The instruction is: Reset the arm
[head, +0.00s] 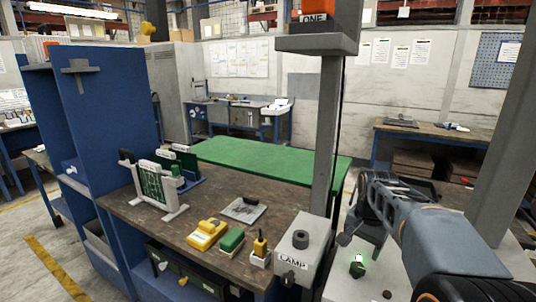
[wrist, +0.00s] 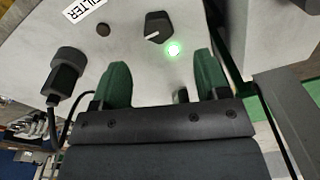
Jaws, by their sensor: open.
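In the wrist view my gripper (wrist: 160,72) is open, with its two green-padded fingers apart and nothing between them. Past the fingertips is a pale grey panel (wrist: 120,40) with a FILTER label (wrist: 84,9), a black knob (wrist: 158,27) with a white pointer and a lit green lamp (wrist: 173,48). A black cylindrical fitting (wrist: 68,68) with a cable is left of the fingers. In the head view my arm reaches in from the right, and the green light (head: 357,262) shows below my gripper. I cannot make out a separate microscope arm.
A grey LAMP box (head: 300,262) with a black knob stands beside a tall grey post (head: 328,140). The brown bench (head: 150,215) left of it holds a yellow block (head: 206,234), a green block (head: 231,241) and a framed board (head: 150,185). A green table (head: 270,160) stands behind.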

